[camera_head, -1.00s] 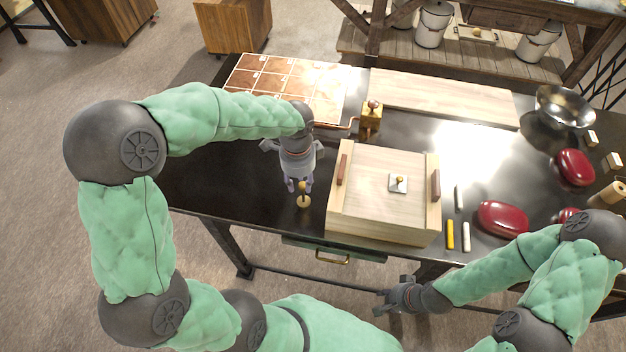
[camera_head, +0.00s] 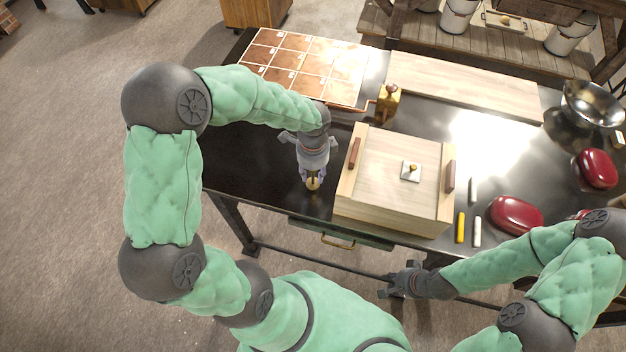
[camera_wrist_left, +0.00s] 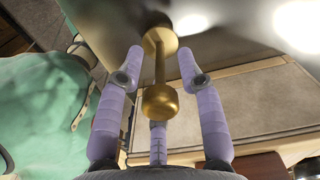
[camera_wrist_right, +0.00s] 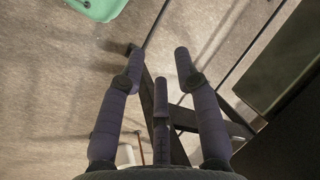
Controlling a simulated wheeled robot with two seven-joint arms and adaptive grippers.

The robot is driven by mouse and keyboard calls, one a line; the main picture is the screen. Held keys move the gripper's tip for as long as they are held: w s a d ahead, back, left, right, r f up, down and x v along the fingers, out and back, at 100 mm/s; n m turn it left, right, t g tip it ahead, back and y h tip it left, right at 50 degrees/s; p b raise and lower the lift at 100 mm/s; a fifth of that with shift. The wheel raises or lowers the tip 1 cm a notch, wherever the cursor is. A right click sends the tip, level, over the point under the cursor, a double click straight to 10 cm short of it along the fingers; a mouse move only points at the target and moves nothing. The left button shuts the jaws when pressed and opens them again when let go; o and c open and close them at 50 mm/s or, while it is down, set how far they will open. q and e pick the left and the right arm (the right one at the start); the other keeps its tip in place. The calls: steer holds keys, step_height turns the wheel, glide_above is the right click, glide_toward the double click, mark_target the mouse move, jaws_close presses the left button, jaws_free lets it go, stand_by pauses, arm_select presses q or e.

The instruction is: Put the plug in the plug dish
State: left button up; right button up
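A brass piece with a round knob, thin stem and disc foot, which looks like the plug (camera_head: 313,184), stands on the dark table left of the wooden box. In the left wrist view the plug (camera_wrist_left: 160,103) sits between the spread fingers of my left gripper (camera_wrist_left: 161,64), with gaps at both sides. My left gripper (camera_head: 312,176) is open over it. A small pale square plate (camera_head: 405,177) with a brass knob lies on the box; I cannot tell whether it is the plug dish. My right gripper (camera_head: 386,288) is open and empty, low in front of the table; it also shows in the right wrist view (camera_wrist_right: 158,62).
The wooden box (camera_head: 385,200) stands close right of my left gripper. Behind are a tiled board (camera_head: 285,62), a brass block with a crank (camera_head: 387,103) and a long plank (camera_head: 465,85). Red oval things (camera_head: 516,214) and small sticks (camera_head: 460,228) lie at right.

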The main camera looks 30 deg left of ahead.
arm_select(q)
step_height(320, 180, down, 2)
steer(key=shift+f, duration=0.2)
jaws_close()
steer(key=shift+r, duration=0.15)
steer(key=shift+w+r, duration=0.1)
steer(key=shift+r, duration=0.45)
steer(key=s+d+r+p, duration=0.2)
steer(key=s+r, duration=0.9)
steer(key=s, duration=0.3)
steer(key=shift+d+r+p, duration=0.15)
steer(key=shift+r+p, duration=0.15)
steer(key=shift+r, duration=0.05)
